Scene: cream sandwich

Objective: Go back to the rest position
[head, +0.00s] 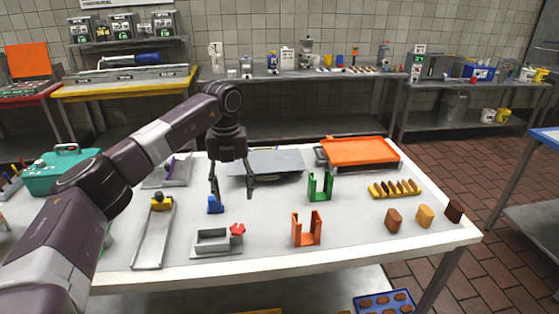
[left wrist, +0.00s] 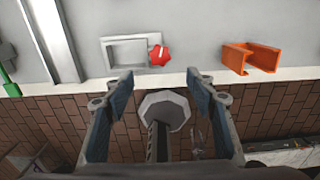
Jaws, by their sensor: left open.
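My left gripper (head: 231,188) is open and empty above the white table (head: 350,262), near a small blue piece (head: 215,205). In the left wrist view its two fingers (left wrist: 160,85) are spread apart, with nothing between them but the floor and a grey part of mine far below. In the head view my left arm reaches in from the left and bends down at the wrist. My right gripper is not in either view.
A grey frame (head: 212,241) with a red knob (head: 238,229), an orange holder (head: 307,230), a green holder (head: 320,187) and a grey plate (head: 266,164) surround the gripper. An orange-topped tray (head: 361,152) and several brown and tan blocks (head: 425,216) are at the right.

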